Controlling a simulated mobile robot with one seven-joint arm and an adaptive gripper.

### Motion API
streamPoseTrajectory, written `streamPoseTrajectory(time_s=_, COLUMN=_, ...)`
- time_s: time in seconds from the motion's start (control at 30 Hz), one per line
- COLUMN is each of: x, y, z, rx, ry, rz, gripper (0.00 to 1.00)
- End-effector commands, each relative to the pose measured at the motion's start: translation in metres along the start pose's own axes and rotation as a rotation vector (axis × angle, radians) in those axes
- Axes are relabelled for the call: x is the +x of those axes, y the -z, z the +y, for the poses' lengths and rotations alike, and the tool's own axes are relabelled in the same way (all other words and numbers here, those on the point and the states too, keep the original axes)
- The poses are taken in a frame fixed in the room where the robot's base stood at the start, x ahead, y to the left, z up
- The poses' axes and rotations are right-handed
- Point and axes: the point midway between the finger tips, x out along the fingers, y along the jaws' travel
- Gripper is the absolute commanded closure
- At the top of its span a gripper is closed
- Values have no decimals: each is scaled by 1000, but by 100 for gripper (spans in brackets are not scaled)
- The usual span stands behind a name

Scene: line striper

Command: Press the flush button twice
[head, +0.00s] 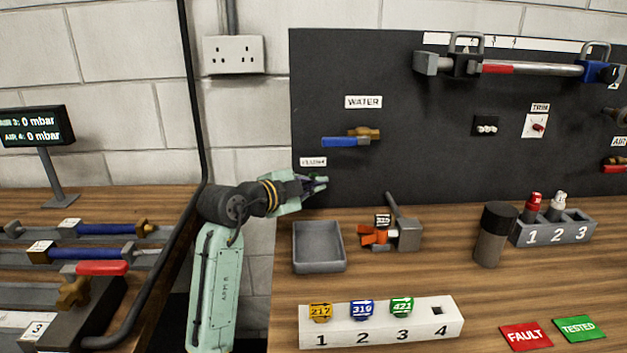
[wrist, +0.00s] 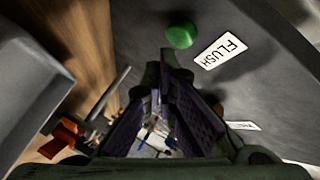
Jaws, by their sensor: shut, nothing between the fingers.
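The flush button is a round green button (wrist: 180,36) on the dark panel in the wrist view, beside a white label reading FLUSH (wrist: 221,51). In the head view a small white label (head: 313,162) sits just above my gripper (head: 320,183), and the button does not show there, apparently behind my gripper. My gripper is shut and empty, close to the panel. In the wrist view my gripper's fingertips (wrist: 166,57) lie just below the button in the picture, with a small gap between them in the image. Whether they touch the panel I cannot tell.
Below my gripper are an empty grey tray (head: 319,268) and a grey block with an orange part and a lever (head: 403,232). A blue-handled WATER valve (head: 346,141) is up and right on the panel. A dark cylinder (head: 488,250) stands further right.

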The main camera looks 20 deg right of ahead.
Motion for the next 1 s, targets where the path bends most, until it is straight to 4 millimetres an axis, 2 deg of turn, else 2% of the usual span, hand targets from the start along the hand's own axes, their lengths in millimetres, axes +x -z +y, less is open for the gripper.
streamPoseTrajectory(time_s=1.0, x=8, y=-6, z=-6, rx=0, ry=0, rz=0, gripper=100)
